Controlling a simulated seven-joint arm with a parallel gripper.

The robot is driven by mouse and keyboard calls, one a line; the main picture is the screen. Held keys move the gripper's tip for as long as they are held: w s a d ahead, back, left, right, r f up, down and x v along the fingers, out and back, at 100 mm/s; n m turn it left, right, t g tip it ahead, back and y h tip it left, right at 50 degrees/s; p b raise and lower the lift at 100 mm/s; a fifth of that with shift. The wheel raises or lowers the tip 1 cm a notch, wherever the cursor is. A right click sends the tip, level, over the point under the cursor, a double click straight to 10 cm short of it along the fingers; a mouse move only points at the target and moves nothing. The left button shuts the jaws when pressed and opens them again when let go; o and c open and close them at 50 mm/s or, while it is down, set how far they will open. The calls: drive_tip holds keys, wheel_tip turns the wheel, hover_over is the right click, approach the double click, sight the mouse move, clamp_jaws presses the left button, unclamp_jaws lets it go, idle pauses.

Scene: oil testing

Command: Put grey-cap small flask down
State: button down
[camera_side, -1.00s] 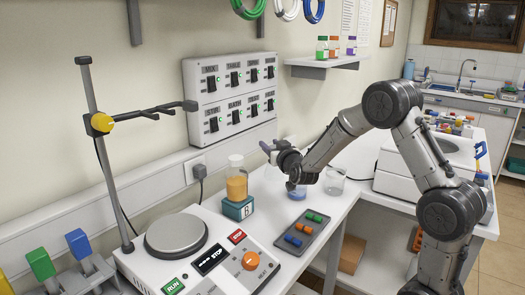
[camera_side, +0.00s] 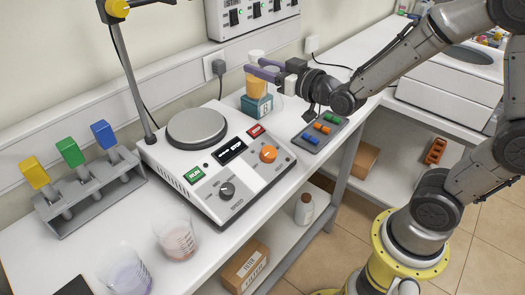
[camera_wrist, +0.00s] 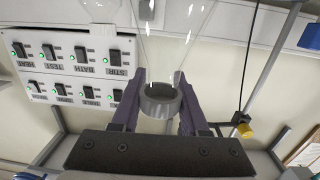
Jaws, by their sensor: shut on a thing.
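In the side view the held flask is hard to make out against the gripper and the orange glass.
A hot plate (camera_side: 197,128) with a control panel stands left of the block. A dark tray with coloured pieces (camera_side: 320,131) lies to the right. A rack of coloured-topped holders (camera_side: 92,190) and two beakers (camera_side: 175,240) are at left.

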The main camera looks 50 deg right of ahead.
drive_tip(key=shift+s+a+f+y, duration=0.35)
drive_tip(key=shift+a+y, duration=0.15)
drive_tip(key=shift+a, duration=0.05)
wheel_tip(320, 180, up, 6)
drive_tip(key=w+a+n+y, duration=0.2)
drive_tip(key=w+a+y, duration=0.1)
drive_tip(key=a, duration=0.4)
drive_tip(key=w+a+n+y, duration=0.2)
drive_tip(key=w+a+y, duration=0.1)
drive_tip(key=a, duration=0.4)
drive_tip(key=a+f+n+g+y, duration=0.1)
drive_tip(key=a+n+g+y, duration=0.65)
drive_tip(key=a, duration=2.05)
wheel_tip(320, 180, down, 16)
drive_tip(key=shift+d+y, duration=0.3)
drive_tip(key=shift+y, duration=0.05)
